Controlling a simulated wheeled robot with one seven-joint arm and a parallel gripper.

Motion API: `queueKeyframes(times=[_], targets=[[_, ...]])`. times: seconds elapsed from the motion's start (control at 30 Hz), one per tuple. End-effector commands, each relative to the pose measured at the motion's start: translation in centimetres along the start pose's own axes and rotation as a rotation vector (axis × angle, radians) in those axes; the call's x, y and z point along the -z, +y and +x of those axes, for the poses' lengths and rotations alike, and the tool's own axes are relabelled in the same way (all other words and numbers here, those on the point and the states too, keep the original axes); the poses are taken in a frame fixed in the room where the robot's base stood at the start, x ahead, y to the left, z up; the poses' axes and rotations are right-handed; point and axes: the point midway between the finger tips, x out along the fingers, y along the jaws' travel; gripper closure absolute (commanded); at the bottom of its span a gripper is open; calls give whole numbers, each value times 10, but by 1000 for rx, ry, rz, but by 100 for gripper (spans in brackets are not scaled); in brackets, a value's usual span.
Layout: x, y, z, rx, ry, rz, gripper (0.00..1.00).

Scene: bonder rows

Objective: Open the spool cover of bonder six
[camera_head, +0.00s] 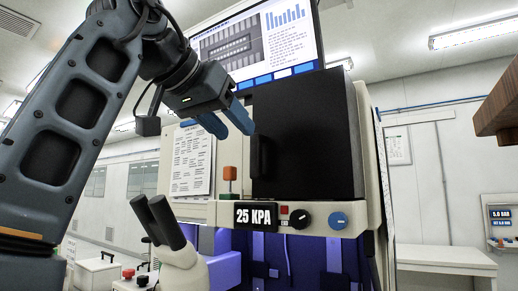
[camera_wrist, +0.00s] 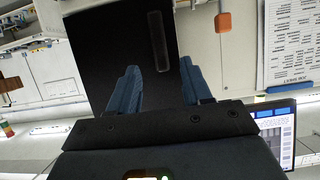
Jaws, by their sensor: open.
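The black spool cover (camera_head: 305,135) fills the upper front of the cream bonder and looks closed. Its dark upright handle (camera_head: 257,157) is on the cover's left side. My gripper (camera_head: 238,130) is open and empty, just left of and slightly above the handle in the head view. In the wrist view, my blue fingers (camera_wrist: 160,68) are spread in front of the black cover (camera_wrist: 100,40). The handle (camera_wrist: 158,42) shows between and beyond the fingertips, apart from them. No bonder number is readable.
A monitor (camera_head: 262,42) stands above the cover. Below are a 25 KPA display (camera_head: 256,216), a black knob (camera_head: 300,219) and a blue knob (camera_head: 338,220). An orange-topped button post (camera_head: 229,178) and microscope eyepieces (camera_head: 160,220) stand left. A brown shelf edge (camera_head: 495,105) juts in at right.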

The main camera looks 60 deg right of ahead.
Motion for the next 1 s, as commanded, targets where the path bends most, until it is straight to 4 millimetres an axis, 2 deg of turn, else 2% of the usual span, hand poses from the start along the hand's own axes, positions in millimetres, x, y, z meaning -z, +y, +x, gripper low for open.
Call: queueKeyframes(times=[0.3, 0.5, 0.87, 1.0], targets=[[1, 0, 46, -3, 1, 0, 51], [0, 0, 68, -1, 1, 0, 51], [0, 0, 74, -1, 2, 0, 51], [0, 0, 74, -1, 2, 0, 64]])
